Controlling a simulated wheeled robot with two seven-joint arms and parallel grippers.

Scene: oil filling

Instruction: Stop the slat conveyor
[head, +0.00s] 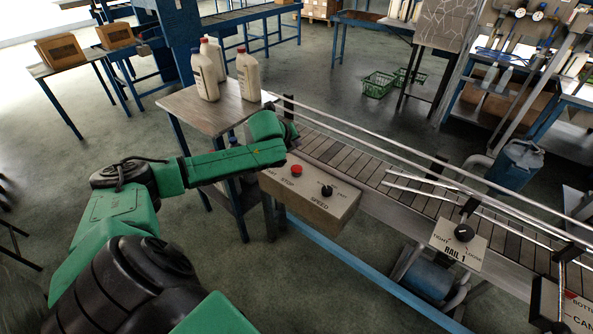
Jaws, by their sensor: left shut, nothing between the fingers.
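The slat conveyor (345,160) runs from the centre to the lower right, with metal guide rails above its slats. A control box (312,203) is fixed to its near side. The box carries a red stop button (296,170) and a black speed knob (327,191). Its left end, where a label is partly covered, is hidden by my arm. My left gripper (289,131) is shut and empty, above and slightly left of the stop button and apart from it, near the conveyor's left end. My right gripper is not in view.
A table (200,110) with white bottles (248,75) stands left of the conveyor end. A rail plate with a black knob (463,233) is farther right along the near side. Open floor (290,285) lies in front.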

